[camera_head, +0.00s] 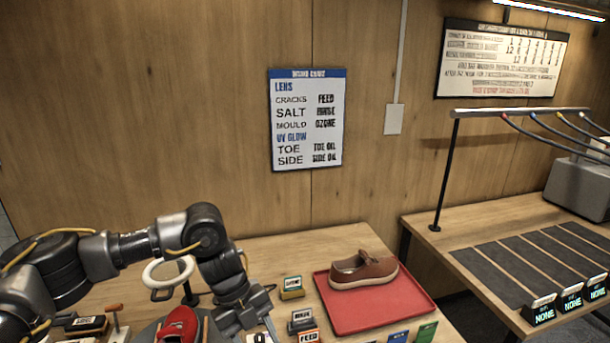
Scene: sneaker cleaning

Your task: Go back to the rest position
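My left arm comes in from the left and bends down over the wooden table. Its gripper (246,315) points down near the front edge of the picture, between a red shoe (181,326) and small labelled blocks. The fingertips are low and dark, so I cannot tell whether they are open or shut or whether anything is between them. My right gripper is not in view.
A brown shoe (363,270) sits on a red tray (375,312). Labelled blocks (292,288) and a white ring (168,277) stand near my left arm. A side bench (490,230) with dark strips is at right. A chart (307,120) hangs on the wall.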

